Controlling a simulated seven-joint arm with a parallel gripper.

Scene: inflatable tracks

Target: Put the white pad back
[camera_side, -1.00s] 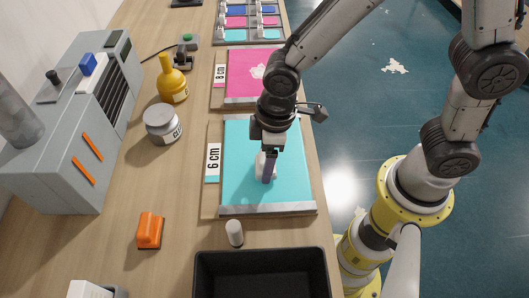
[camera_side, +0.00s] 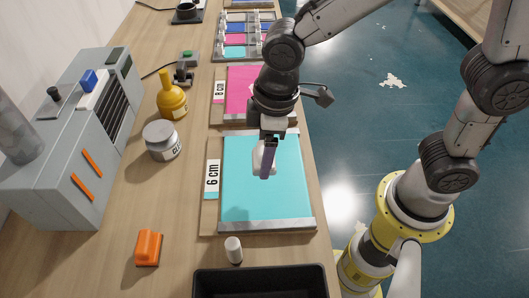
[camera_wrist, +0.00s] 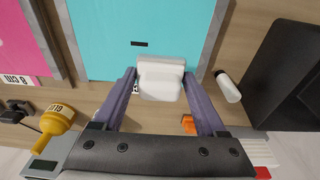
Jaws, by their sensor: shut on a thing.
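The white pad (camera_side: 258,158) is a small block held between the purple fingers of my gripper (camera_side: 267,173). In the wrist view the pad (camera_wrist: 161,80) sits between both fingertips, and my gripper (camera_wrist: 160,85) is shut on it. In the side view the pad is over the far part of the cyan sheet (camera_side: 262,195), on the board labelled 6 cm. The frames do not make its height above the sheet clear. The finger in front hides part of the pad.
A white capped cylinder (camera_side: 233,250) and a black bin (camera_side: 260,283) stand near the board's front end. A grey jar (camera_side: 161,140), yellow bottle (camera_side: 172,102) and orange block (camera_side: 148,247) are to the left. A pink sheet (camera_side: 240,92) lies beyond.

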